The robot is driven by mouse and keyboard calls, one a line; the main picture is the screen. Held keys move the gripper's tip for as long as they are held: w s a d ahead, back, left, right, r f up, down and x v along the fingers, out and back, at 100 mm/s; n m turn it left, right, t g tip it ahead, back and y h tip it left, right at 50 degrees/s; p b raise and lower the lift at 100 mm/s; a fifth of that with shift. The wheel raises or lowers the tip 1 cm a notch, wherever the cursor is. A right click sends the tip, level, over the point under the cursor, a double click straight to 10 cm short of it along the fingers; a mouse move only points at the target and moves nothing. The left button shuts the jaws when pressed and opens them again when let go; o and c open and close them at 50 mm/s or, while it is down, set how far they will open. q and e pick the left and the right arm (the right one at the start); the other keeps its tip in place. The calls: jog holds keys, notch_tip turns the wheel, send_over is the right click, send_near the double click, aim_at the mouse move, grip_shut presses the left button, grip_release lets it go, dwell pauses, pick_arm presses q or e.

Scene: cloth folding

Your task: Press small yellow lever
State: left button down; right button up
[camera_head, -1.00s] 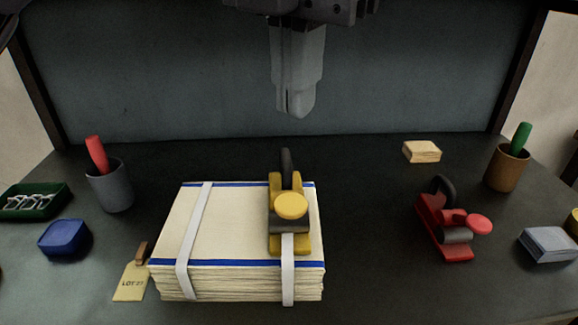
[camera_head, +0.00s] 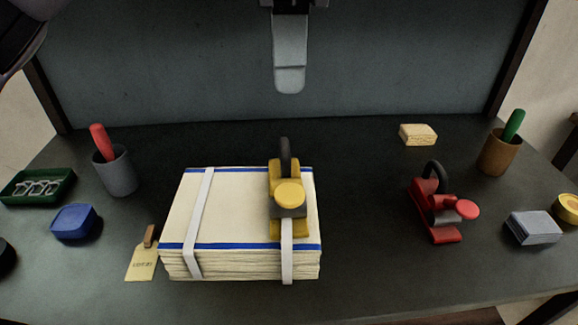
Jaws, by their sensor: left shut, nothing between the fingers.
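A yellow clamp-like tool (camera_head: 276,227) with a black loop handle lies on a banded stack of cream cloths (camera_head: 230,208), right of the stack's middle. A round yellow pad (camera_head: 289,194), the small yellow lever's top, stands raised on it. My left gripper (camera_head: 289,88) hangs from the top centre, fingers pointing down and shut with nothing between them. In the picture it is above the yellow tool, clearly apart from it, in front of the grey back panel. My right gripper is out of view.
A red tool (camera_head: 435,215) with a red pad stands right of the stack. Cups with a red handle (camera_head: 115,172) and a green handle (camera_head: 498,155) stand left and right. A tan block (camera_head: 418,135), grey block (camera_head: 533,228), blue box (camera_head: 73,222) and tag (camera_head: 142,262) lie around.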

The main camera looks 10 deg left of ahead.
aim_at(290, 190)
pick_arm(q)
notch_tip(290, 190, down, 13)
jog(key=shift+r+b, duration=0.15)
jog(key=shift+b, duration=0.85)
jog(key=shift+f, duration=0.65)
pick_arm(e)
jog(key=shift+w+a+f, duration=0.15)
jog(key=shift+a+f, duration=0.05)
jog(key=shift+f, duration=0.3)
